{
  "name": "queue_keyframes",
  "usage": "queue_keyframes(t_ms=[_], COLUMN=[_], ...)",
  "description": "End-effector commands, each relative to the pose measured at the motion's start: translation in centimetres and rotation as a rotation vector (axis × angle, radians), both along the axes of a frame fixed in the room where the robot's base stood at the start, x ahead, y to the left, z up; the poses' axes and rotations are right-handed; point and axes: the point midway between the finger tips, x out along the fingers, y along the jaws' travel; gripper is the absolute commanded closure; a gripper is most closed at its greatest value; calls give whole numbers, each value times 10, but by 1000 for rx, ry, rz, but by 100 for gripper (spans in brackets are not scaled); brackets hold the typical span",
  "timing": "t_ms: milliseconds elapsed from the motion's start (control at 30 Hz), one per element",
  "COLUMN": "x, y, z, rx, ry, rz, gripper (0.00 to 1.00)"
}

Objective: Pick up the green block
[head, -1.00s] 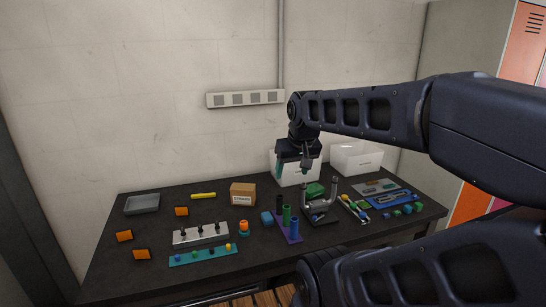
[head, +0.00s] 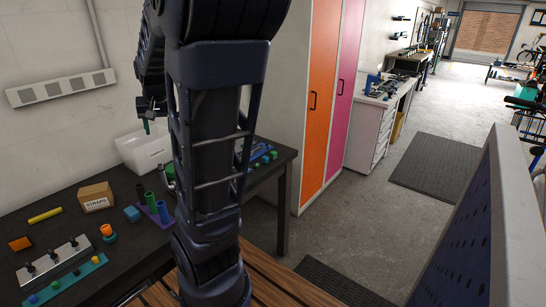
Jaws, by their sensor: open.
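My gripper (head: 147,122) hangs at the upper left, above the white bin on the bench, with its teal-green fingertips pointing down. It is open and I see nothing held in it. Small green and blue blocks (head: 265,159) sit on the right part of the dark bench, just right of my arm. They are small, and I cannot tell which one is the green block. My arm hides the middle of the bench, where a larger green block showed earlier.
A box marked straps (head: 96,197), a blue block (head: 132,213), and a green cylinder (head: 151,200) stand on the left part of the bench. A white bin (head: 143,150) is at the back. Orange and pink lockers (head: 322,100) stand at right; a perforated panel (head: 480,245) is nearby.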

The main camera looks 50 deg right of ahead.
Motion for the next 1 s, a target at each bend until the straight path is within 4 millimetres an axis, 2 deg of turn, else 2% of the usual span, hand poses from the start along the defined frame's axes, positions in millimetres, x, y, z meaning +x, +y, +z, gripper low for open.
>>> queue_keyframes(t_ms=[33, 233, 500, 767, 1000], x=[10, 37, 53, 44, 12], y=[-18, -88, -193, -299, -395], z=[-5, -24, -62, -108, -158], rx=[6, 24, 28, 10, -26], ry=[6, 13, 24, 36, 55], rz=[-47, -225, -465, -691, -889], gripper=[47, 47, 47, 47, 47])
